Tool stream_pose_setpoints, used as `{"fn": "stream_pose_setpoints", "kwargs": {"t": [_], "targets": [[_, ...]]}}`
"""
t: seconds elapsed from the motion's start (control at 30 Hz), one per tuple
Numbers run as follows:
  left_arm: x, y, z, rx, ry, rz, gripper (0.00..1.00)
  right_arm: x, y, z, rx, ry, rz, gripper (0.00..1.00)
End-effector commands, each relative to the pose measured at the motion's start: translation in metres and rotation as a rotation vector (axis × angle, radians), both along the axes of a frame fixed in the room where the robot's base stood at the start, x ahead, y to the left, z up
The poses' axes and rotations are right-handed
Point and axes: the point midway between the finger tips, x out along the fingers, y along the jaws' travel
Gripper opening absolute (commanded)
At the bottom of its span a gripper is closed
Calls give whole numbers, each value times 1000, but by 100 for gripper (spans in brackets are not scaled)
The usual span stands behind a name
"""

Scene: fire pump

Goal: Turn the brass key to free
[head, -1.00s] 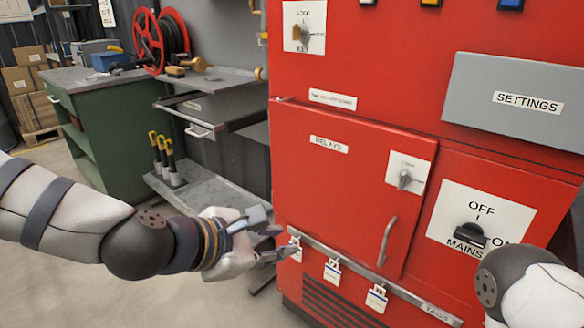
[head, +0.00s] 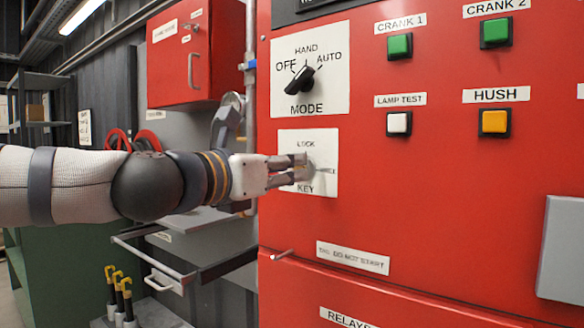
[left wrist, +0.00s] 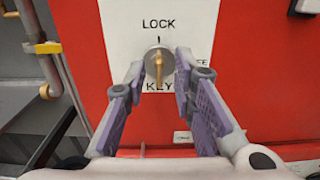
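The brass key (left wrist: 158,66) sits in a round silver lock on a white plate (left wrist: 195,25) marked LOCK above and KEY below. In the left wrist view its grip stands about upright. A label at the plate's right is partly hidden by a finger. In the head view the key plate (head: 322,149) is on the red cabinet, and my gripper hides the key. My left gripper (head: 301,169) is open at the plate, with one finger on each side of the key. A gap shows between key and fingers. My right gripper is out of view.
The MODE knob (head: 301,78) is just above the key plate. Buttons, including a white lamp test button (head: 399,123), are to the right. A small peg (head: 283,254) sticks out below. A red box (head: 183,55) hangs on the wall behind my arm.

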Motion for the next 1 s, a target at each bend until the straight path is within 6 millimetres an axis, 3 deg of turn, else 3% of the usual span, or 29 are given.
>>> {"fn": "stream_pose_setpoints", "kwargs": {"t": [0.17, 0.43, 0.53, 0.57, 1.0], "targets": [[16, -12, 1, 2, -1, 0, 24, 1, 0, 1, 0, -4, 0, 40], [18, -13, 0, 2, -1, 0, 24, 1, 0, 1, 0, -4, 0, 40], [18, -13, 0, 2, -1, 0, 2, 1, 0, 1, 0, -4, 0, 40], [18, -13, 0, 2, -1, 0, 0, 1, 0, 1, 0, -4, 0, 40], [17, -13, 1, 36, -26, 0, 0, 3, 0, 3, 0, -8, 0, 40]]}}
